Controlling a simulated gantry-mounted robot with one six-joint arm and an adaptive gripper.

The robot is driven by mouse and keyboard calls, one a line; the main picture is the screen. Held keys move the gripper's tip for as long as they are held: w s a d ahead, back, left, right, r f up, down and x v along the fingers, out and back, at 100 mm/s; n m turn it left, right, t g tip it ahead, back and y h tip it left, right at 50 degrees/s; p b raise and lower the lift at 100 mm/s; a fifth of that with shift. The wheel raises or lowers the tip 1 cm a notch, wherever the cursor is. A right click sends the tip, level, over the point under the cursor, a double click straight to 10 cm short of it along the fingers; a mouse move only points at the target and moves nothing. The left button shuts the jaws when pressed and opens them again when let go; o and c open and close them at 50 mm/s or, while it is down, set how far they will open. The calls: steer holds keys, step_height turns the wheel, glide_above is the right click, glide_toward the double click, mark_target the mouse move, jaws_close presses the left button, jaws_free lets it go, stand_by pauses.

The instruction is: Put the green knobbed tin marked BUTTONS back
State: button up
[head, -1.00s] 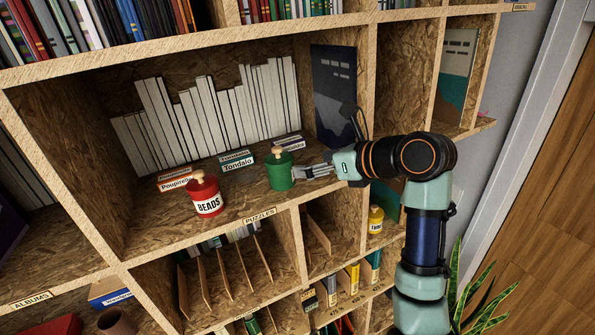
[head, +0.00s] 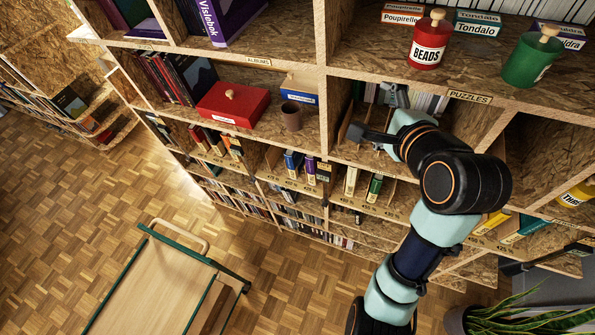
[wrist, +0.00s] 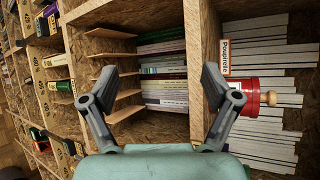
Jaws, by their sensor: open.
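A green tin (head: 530,60) with a pale wooden knob stands upright on the shelf labelled PUZZLES, at the upper right of the head view. No lettering shows on the side I see. A red tin (head: 428,45) marked BEADS, with a similar knob, stands to its left. My gripper (head: 378,115) is open and empty, below and to the left of both tins, in front of the divided compartment under the shelf. In the wrist view my open fingers (wrist: 160,88) have nothing between them, and the red tin (wrist: 248,97) is partly behind the right finger. The green tin is not seen there.
Puzzle boxes (head: 403,14) lie behind the tins. The lower compartment has upright dividers and books (wrist: 162,70). A red box (head: 232,104) and a brown cup (head: 292,116) stand on the ALBUMS shelf. A wooden trolley (head: 155,290) stands on the floor; a plant (head: 515,318) is at lower right.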

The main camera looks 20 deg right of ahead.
steer(key=s+a+f+n, duration=0.2)
steer(key=a+f+n, duration=0.1)
steer(key=a+n, duration=0.4)
steer(key=s+a+f+n+y, duration=0.1)
steer(key=s+a+f+n, duration=0.2)
steer(key=a+n, duration=0.5)
steer(key=s+a+f+n+y, duration=0.1)
steer(key=s+a+f+n, duration=0.1)
steer(key=a+n, duration=0.5)
steer(key=a+f, duration=0.1)
steer(key=a, duration=0.4)
steer(key=shift+s+f, duration=0.15)
steer(key=shift+s, duration=0.2)
steer(key=shift+a, duration=0.1)
